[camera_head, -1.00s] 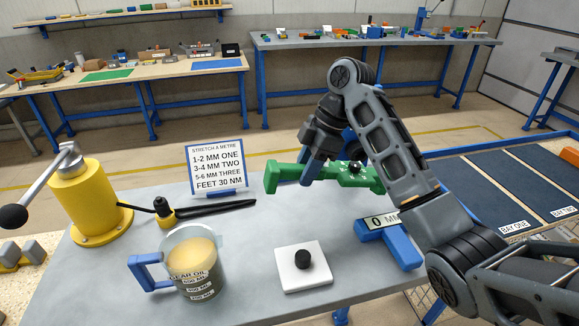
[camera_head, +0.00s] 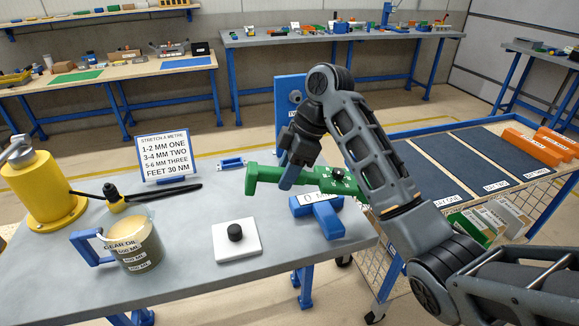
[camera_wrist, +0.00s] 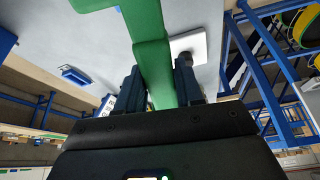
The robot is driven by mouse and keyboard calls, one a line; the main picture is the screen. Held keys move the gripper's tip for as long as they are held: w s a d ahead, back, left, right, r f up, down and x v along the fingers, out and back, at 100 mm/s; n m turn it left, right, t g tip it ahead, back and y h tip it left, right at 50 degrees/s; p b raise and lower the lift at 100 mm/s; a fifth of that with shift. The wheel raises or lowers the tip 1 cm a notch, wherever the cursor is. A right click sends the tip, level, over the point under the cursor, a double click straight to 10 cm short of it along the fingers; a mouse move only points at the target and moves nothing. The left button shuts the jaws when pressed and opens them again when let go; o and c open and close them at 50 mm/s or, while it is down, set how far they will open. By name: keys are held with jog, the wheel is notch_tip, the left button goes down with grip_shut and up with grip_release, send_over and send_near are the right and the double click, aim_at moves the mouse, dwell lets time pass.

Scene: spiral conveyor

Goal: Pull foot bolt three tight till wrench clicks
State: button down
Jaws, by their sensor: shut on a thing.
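My gripper (camera_head: 290,172) is shut on a green tool (camera_head: 262,178), a stepped bar with a black knob at its right end. It holds the bar above the grey table. In the wrist view, my gripper (camera_wrist: 160,88) has a finger on each side of the green bar (camera_wrist: 150,40). A black-handled tool with a yellow head (camera_head: 150,193), perhaps the wrench, lies on the table at left, apart from my gripper. I cannot make out foot bolt three. The sign (camera_head: 165,157) reads "FEET 30 NM".
On the table stand a yellow post (camera_head: 38,185) with a lever, a gear oil jug (camera_head: 135,245), a white plate (camera_head: 237,250) with a black knob, and a blue block (camera_head: 325,217) marked MM. A blue-framed trolley (camera_head: 395,290) with labelled bays stands at right.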

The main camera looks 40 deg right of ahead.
jog(key=shift+s+a+f+m, duration=0.1)
jog(key=shift+s+a+m, duration=0.15)
jog(key=shift+m, duration=0.15)
jog(key=s+a+f+m+h, duration=0.1)
jog(key=a+f+m, duration=0.1)
jog(key=m, duration=0.3)
jog(key=s+a+f+m+t+h, duration=0.1)
jog(key=a+f+m+h, duration=0.1)
jog(key=m, duration=0.3)
jog(key=s+a+f+m+t+h, duration=0.1)
jog(key=a+f+m+h, duration=0.1)
jog(key=a+m, duration=0.2)
jog(key=shift+s+a+f+m, duration=0.15)
jog(key=shift+a+m, duration=0.15)
jog(key=shift+m, duration=0.3)
jog(key=shift+d, duration=0.1)
